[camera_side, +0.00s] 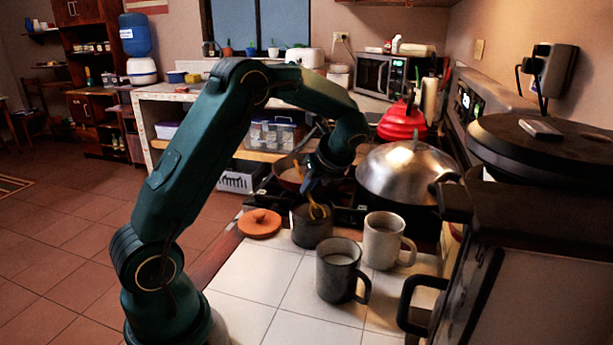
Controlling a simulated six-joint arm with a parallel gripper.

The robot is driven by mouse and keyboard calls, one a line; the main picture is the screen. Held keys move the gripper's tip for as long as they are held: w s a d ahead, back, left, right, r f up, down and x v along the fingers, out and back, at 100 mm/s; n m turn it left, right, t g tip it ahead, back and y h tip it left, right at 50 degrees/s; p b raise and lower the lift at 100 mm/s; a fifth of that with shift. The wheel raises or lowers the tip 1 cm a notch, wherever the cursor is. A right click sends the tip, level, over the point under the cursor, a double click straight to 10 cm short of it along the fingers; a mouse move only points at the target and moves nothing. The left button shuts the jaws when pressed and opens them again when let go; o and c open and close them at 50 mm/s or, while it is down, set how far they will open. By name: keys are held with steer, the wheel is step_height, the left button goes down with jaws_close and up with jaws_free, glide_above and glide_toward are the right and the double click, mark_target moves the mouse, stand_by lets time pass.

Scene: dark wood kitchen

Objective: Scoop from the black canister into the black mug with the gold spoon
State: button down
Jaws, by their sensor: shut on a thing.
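The dark canister (311,229) stands open on the white tiled counter, below my gripper. My gripper (314,189) is over the canister and shut on the gold spoon (318,210). The spoon points down at the canister's mouth, and its lower end is hidden or too small to make out. The black mug (338,272) stands upright in front of the canister, its handle to the right. Something pale shows inside the mug.
A light mug (385,242) stands right of the black mug. An orange-brown lid (260,223) lies left of the canister. A large domed metal lid (404,172) and a pan (289,174) are behind on the stove. A dark appliance (490,265) fills the right front. Front-left tiles are clear.

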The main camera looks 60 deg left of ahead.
mark_target(301, 175)
steer(key=shift+a+r, duration=0.2)
steer(key=shift+r, duration=1)
steer(key=shift+a+r, duration=0.2)
steer(key=shift+r, duration=0.95)
steer(key=shift+a+r+h, duration=0.5)
steer(key=shift+a+h, duration=0.05)
steer(key=shift+h, duration=0.25)
steer(key=shift+a+r+h, duration=0.4)
steer(key=shift+r+h, duration=0.15)
steer(key=shift+h, duration=0.35)
steer(key=shift+d+f, duration=0.2)
steer(key=shift+f, duration=0.05)
steer(key=s+d+m+t+y, duration=0.3)
steer(key=d+m+t+y, duration=0.2)
steer(key=d, duration=1.3)
steer(key=shift+d+r+m+t+y, duration=0.15)
steer(key=shift+d+m+t+y, duration=0.15)
steer(key=shift+m+t+y, duration=0.15)
